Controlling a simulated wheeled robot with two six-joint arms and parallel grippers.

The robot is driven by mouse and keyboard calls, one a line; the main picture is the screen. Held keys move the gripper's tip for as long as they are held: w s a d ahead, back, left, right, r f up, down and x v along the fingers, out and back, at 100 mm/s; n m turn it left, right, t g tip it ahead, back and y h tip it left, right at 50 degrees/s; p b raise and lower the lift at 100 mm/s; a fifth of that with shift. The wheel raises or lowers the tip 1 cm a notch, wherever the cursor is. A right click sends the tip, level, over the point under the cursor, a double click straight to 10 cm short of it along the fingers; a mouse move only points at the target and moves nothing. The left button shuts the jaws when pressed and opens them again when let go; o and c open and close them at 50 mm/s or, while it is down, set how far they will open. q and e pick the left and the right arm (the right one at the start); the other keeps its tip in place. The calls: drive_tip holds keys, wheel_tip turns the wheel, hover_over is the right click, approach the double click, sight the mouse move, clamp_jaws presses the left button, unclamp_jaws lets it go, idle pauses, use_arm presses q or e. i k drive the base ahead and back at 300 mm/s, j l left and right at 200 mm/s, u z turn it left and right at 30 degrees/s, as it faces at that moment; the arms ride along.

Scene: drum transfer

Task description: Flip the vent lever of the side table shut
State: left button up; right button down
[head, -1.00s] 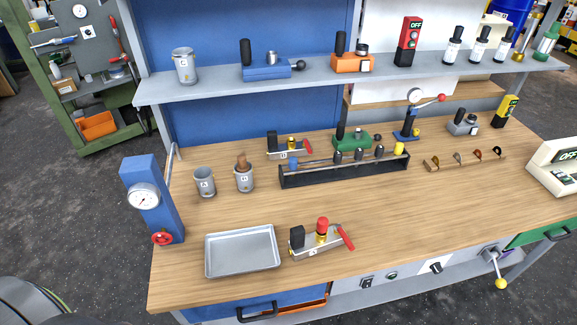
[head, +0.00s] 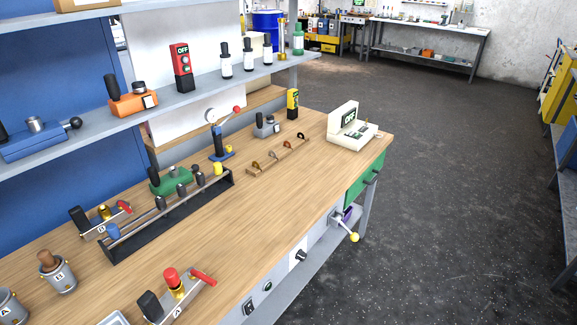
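Neither of my grippers is in view in the head view. I cannot tell which table is the side table, and no vent lever can be made out for sure. A grey table (head: 455,30) with small items stands far off against the back wall, too small to show a lever. On the near workbench (head: 290,190), a metal fixture with a red-handled lever (head: 203,278) stands at the front left. A similar fixture with a red handle (head: 124,207) stands behind it. A lever with a yellow knob (head: 354,237) sticks out from the bench's front.
A shelf (head: 215,81) with bottles and a red OFF box (head: 181,67) runs above the bench. A white OFF device (head: 350,128) stands at the bench's right end. A blue drum (head: 267,30) stands behind. The dark floor (head: 450,180) to the right is clear.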

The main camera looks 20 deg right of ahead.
sight(355, 236)
drive_tip(key=z, duration=1.15)
